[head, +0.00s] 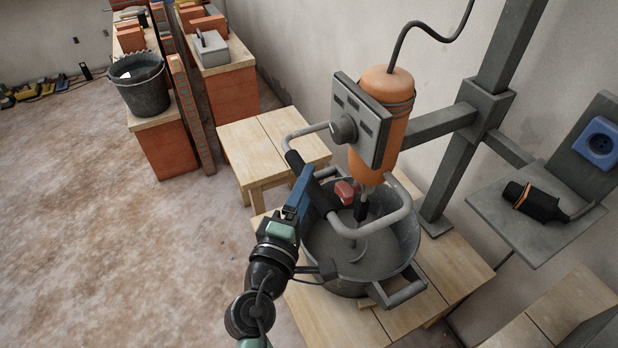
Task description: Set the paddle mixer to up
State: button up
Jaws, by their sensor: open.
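The paddle mixer (383,110) has an orange body, a grey front panel (352,112) with a round dark knob (343,129), and a bent grey tube handle (398,219) with a black grip. It hangs on a grey stand, with its shaft over a grey tub (390,262). A small red part (344,192) shows behind the grip. The knob's setting is too small to read. My gripper (306,190), with blue and black parts, is open at the black grip on the handle's left side. Whether it touches the grip is unclear, and its fingertips are partly hidden.
A wooden table (447,268) bears the tub. A wooden stool (262,143) stands behind. A black bucket (139,84) is on a brick stack at back left. The floor at left is free.

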jog(key=shift+x, duration=1.05)
grip_shut()
dwell(0.7)
